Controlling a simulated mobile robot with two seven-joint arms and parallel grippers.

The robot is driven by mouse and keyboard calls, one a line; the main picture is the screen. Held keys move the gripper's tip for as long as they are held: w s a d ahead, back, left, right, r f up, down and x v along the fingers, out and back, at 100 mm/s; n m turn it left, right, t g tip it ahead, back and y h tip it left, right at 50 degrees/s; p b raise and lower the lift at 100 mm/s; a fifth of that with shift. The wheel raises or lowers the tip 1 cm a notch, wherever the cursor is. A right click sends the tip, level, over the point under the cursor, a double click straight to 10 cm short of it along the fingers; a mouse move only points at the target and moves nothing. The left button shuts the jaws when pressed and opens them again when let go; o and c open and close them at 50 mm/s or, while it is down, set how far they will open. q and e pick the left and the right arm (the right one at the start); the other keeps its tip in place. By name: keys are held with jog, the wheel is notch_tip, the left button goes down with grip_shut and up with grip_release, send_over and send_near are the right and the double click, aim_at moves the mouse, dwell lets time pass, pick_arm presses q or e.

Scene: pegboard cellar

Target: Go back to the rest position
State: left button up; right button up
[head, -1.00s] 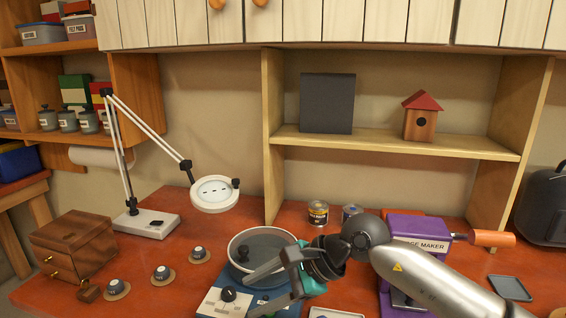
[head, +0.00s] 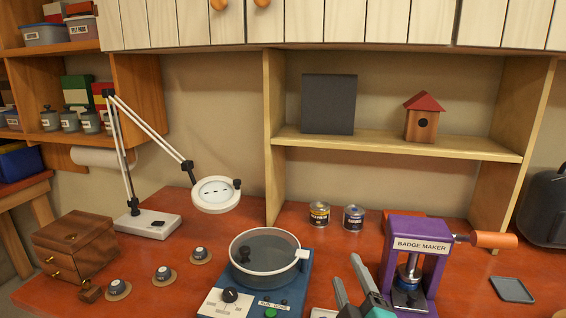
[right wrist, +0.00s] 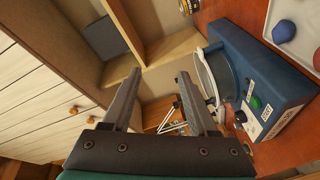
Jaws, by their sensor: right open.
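My right gripper (head: 353,284) shows at the bottom edge of the head view, between the blue machine and the purple badge maker. Its two grey fingers are apart with nothing between them. The right wrist view also shows the open, empty fingers (right wrist: 159,76). Most of my right arm is out of the head view. My left gripper is not in view.
A blue machine (head: 283,303) with a round clear-walled bowl (head: 264,274) stands left of the gripper. The purple badge maker (head: 431,267) stands close on its right. Two cans (head: 319,214) stand behind. A lamp (head: 150,224) and wooden box (head: 75,246) are at left.

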jog(key=s+d+f+m+g, duration=0.1)
jog(key=s+f+m+g, duration=0.1)
jog(key=s+f, duration=0.1)
jog(key=s+d+f+m+g+h, duration=0.1)
jog(key=s+d+f+m+g, duration=0.1)
jog(key=f, duration=0.3)
jog(key=s+d+f+m+g+h, duration=0.1)
jog(key=s+f+m+g, duration=0.2)
jog(key=s+f, duration=0.1)
jog(key=shift+s+d+f, duration=0.35)
jog(key=shift+d+f, duration=0.05)
jog(key=shift+f, duration=0.1)
jog(key=s+f+m+g+y, duration=0.1)
jog(key=s+f+m+g, duration=0.5)
jog(key=s, duration=0.9)
notch_tip(320, 180, down, 25)
jog(key=s+n+g+b, duration=0.2)
jog(key=s+d+f+g+b, duration=0.1)
jog(key=s+d+f, duration=0.1)
jog(key=s+f, duration=1.3)
jog(key=shift+d+f+g, duration=0.15)
jog(key=shift+d+g, duration=0.15)
jog(key=shift+d, duration=0.05)
jog(key=shift+s, duration=0.2)
